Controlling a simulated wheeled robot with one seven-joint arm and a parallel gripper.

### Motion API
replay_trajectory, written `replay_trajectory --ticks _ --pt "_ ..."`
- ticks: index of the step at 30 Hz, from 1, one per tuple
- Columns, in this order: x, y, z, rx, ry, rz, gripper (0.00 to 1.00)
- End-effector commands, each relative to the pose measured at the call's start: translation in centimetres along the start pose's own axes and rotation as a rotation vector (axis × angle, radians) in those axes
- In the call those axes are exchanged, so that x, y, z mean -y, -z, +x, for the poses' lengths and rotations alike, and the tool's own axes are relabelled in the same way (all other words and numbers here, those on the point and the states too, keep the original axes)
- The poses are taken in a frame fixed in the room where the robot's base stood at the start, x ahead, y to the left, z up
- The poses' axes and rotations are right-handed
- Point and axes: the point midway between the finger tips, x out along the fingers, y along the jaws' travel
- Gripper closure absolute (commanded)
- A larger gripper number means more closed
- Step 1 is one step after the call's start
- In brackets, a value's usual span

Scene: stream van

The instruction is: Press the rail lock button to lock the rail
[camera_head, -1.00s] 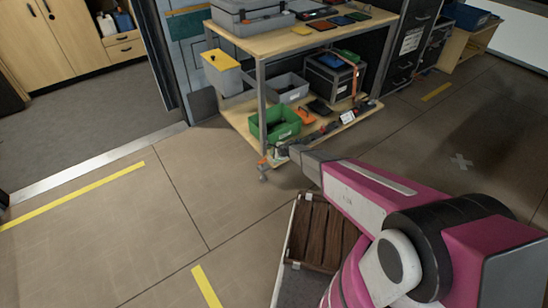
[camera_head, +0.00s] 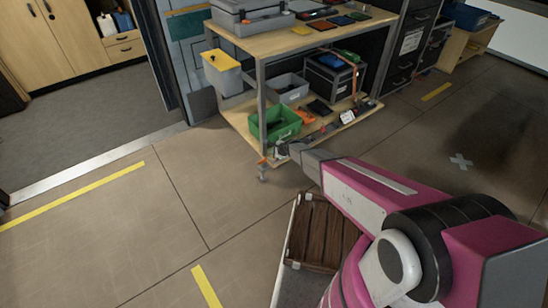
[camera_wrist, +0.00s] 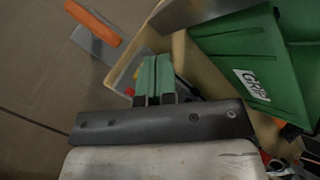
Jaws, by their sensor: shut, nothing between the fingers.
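My gripper (camera_head: 282,152) is at the front left corner of the cart's lower shelf. In the wrist view its green-tipped fingers (camera_wrist: 153,78) are shut together with nothing between them. A dark rail-like strip (camera_head: 333,127) with a white label lies along the front edge of the lower shelf. I cannot make out the lock button clearly. A small red spot (camera_wrist: 130,91) shows just left of the fingertips in the wrist view, but I cannot tell what it is. The gripper body hides part of the shelf edge below the fingers.
A green bin (camera_head: 267,131) stands on the lower shelf close behind my gripper; it also shows in the wrist view (camera_wrist: 240,50). A wooden slatted crate (camera_head: 318,232) lies below my arm. Floor at left is clear.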

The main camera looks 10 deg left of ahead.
Motion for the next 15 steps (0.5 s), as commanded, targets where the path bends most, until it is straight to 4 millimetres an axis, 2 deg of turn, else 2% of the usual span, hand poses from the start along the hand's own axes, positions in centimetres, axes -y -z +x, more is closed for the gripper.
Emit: replay_trajectory --ticks 15 --pt "0.36 -0.42 -0.60 0.000 0.000 -0.001 1.00"
